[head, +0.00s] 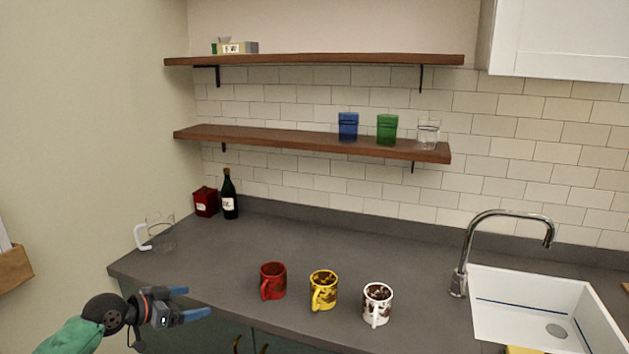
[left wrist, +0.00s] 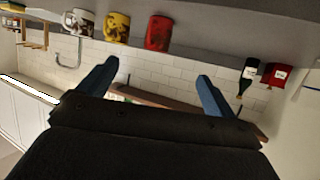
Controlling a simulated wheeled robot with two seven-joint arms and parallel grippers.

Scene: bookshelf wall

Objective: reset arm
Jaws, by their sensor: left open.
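My left gripper (head: 192,302) is at the lower left of the head view, in front of the counter's front edge. Its two blue fingers are apart and nothing is between them; they also show spread in the left wrist view (left wrist: 157,80), which looks upside down. The red mug (head: 273,281) stands on the counter to the right of the gripper, apart from it. My right gripper does not show in either view.
On the grey counter (head: 220,270) stand a yellow mug (head: 323,290), a white mug (head: 377,304), a glass pitcher (head: 161,233), a dark bottle (head: 229,195) and a red canister (head: 205,201). The sink (head: 540,305) and faucet (head: 461,260) are right. Wooden shelves (head: 290,138) hang above.

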